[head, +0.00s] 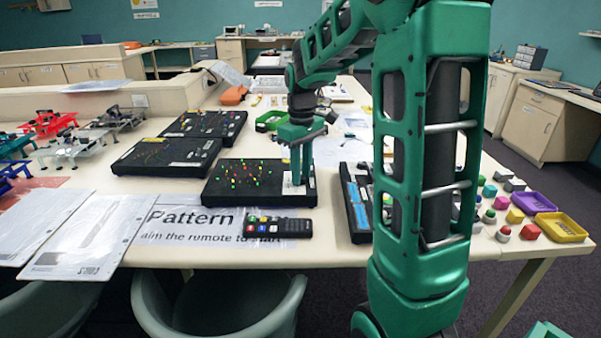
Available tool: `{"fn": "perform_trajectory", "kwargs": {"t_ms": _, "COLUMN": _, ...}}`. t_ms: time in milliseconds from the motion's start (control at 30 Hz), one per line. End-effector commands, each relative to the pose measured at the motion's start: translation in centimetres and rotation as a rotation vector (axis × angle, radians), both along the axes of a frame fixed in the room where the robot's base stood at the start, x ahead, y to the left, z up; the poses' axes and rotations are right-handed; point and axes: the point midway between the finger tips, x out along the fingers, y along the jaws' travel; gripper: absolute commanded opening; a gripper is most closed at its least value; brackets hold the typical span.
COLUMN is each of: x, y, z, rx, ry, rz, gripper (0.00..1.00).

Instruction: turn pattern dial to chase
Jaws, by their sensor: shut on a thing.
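The black pattern board (222,194) lies near the front edge of the table, with several red, green and yellow lights lit on its left part. My gripper (299,178) points down over the board's right end, at a small white label plate (293,188). It is shut on the pattern dial there. The dial itself is hidden by the fingers, and its pointer and position words cannot be read. A sheet reading "Pattern" and "aim the remote to start" (180,222) lies in front, with a black remote (278,226) on it.
Two more black boards (165,156) (204,124) lie behind and left. A black case with blue parts (356,205) stands right of the pattern board. Coloured blocks and trays (561,226) sit at far right, small drones (72,146) at left.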

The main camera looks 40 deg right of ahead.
Motion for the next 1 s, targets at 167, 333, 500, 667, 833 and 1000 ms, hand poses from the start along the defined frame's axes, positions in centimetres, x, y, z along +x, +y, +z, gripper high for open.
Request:
{"fn": "perform_trajectory", "kwargs": {"t_ms": 167, "x": 0.0, "y": 0.1, "z": 0.0, "rx": 0.001, "ry": -0.001, "rz": 0.017, "gripper": 0.01}}
{"fn": "perform_trajectory", "kwargs": {"t_ms": 333, "x": 0.0, "y": 0.1, "z": 0.0, "rx": 0.001, "ry": -0.001, "rz": 0.018, "gripper": 0.01}}
{"fn": "perform_trajectory", "kwargs": {"t_ms": 500, "x": 0.0, "y": 0.1, "z": 0.0, "rx": 0.001, "ry": -0.001, "rz": 0.018, "gripper": 0.28}}
{"fn": "perform_trajectory", "kwargs": {"t_ms": 667, "x": 0.0, "y": 0.1, "z": 0.0, "rx": 0.001, "ry": 0.0, "rz": 0.016, "gripper": 0.42}}
{"fn": "perform_trajectory", "kwargs": {"t_ms": 833, "x": 0.0, "y": 0.0, "z": 0.0, "rx": 0.0, "ry": 0.0, "rz": 0.015, "gripper": 0.42}}
{"fn": "perform_trajectory", "kwargs": {"t_ms": 1000, "x": 0.1, "y": 0.0, "z": 1.0, "rx": 0.0, "ry": -0.003, "rz": 0.015, "gripper": 0.42}}
